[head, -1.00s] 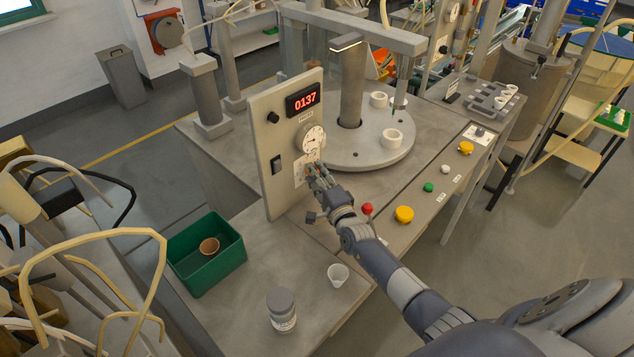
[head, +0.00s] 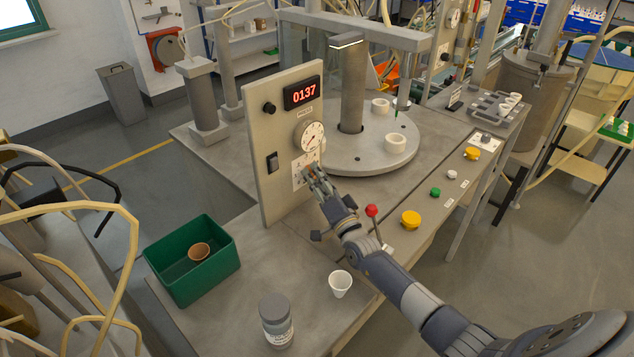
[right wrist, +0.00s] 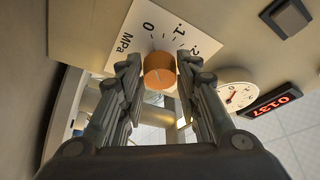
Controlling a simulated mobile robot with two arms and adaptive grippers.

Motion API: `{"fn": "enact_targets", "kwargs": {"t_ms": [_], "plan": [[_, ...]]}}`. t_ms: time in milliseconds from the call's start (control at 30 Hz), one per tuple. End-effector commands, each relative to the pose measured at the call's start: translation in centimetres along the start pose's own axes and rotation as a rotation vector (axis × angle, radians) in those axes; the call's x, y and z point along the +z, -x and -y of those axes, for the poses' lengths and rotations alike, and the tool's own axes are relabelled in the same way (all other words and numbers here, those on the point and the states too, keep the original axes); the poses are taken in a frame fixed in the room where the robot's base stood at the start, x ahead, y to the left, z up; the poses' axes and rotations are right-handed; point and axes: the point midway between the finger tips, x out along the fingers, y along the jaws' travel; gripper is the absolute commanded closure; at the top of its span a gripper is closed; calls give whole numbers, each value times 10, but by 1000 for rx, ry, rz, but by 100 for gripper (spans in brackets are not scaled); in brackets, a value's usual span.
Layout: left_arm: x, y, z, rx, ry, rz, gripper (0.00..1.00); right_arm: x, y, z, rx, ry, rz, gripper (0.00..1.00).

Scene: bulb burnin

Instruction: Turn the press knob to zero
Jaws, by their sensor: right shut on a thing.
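The press knob (right wrist: 159,72) is a round orange-brown knob on a white scale plate (right wrist: 139,42) marked 0, .1, .2 and MPa in the right wrist view. My right gripper (right wrist: 157,80) has its fingers on either side of the knob and is shut on it. I cannot read clearly where the knob's mark points. In the head view my right gripper (head: 314,178) reaches the scale plate (head: 304,170) low on the upright panel (head: 270,190), and its fingers mostly hide the knob. My left gripper is not in view.
Above the plate are a round gauge (head: 309,136) and a red display (head: 302,92) reading 0137. A black switch (head: 272,162) is beside it. A red-knobbed lever (head: 372,211) stands close to my right arm. A white cup (head: 340,284), grey jar (head: 276,320) and green bin (head: 190,285) are nearer.

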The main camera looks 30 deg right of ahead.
Motion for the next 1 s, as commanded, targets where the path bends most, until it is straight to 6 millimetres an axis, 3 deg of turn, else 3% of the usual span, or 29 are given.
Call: {"fn": "enact_targets", "kwargs": {"t_ms": [400, 433, 500, 833, 1000], "plan": [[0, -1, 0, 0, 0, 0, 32, 0, 0, 0, -3, 8, 1, 93], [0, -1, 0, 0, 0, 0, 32, 0, 0, 0, -3, 8, 1, 62], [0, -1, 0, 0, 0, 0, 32, 0, 0, 0, -3, 8, 1, 49], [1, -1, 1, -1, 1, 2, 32, 0, 1, 0, -2, 6, 1, 49], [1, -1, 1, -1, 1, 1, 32, 1, 18, -2, 0, 6, 2, 49]]}}
